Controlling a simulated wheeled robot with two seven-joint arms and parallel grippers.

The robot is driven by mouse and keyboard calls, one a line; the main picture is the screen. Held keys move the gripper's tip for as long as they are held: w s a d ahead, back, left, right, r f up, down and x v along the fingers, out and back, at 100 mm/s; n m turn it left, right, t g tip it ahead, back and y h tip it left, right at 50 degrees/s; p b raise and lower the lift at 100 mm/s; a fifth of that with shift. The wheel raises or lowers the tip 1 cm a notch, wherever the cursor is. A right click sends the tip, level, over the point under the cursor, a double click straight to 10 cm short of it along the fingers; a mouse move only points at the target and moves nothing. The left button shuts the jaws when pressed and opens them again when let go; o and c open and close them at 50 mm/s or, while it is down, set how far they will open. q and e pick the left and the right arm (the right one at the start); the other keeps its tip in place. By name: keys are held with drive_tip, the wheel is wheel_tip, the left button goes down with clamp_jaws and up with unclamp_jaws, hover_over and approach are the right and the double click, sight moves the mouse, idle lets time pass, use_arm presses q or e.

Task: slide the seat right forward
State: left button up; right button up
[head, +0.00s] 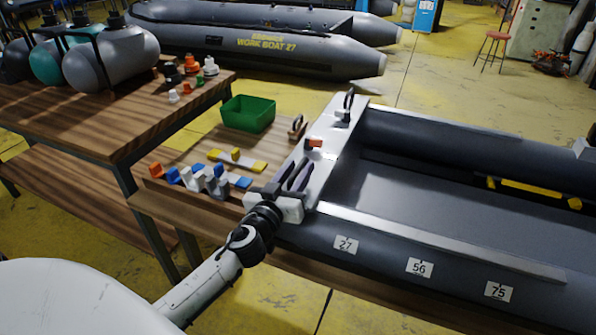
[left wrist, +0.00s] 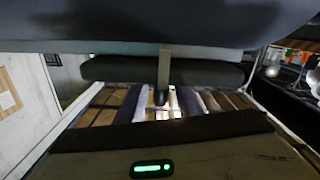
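The seat (head: 325,150) is a pale grey plank lying across the left end of the dark grey inflatable boat (head: 440,235). A dark upright loop (head: 348,104) stands at its far end and a small orange-red piece (head: 314,143) sits near its middle. My left gripper (head: 297,176) is at the near end of the seat, its two dark fingers apart. In the left wrist view, the fingers (left wrist: 162,103) stand apart, with a narrow grey post (left wrist: 165,68) showing between and beyond them. I cannot tell whether they touch anything. My right gripper is not in view.
A wooden bench (head: 185,205) left of the boat holds a green bin (head: 248,113) and several coloured blocks and clamps. A higher wooden table (head: 110,115) with tanks stands further left. Labels 27, 56 and 75 mark the boat's near tube. A yellow bar (head: 540,193) lies inside the boat.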

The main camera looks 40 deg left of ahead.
use_arm(q)
drive_tip(key=shift+s+d+f, duration=0.1)
drive_tip(key=shift+s+d, duration=0.05)
drive_tip(key=shift+s, duration=0.3)
drive_tip(key=b+v, duration=0.1)
drive_tip(key=v, duration=0.8)
drive_tip(key=shift+s, duration=0.15)
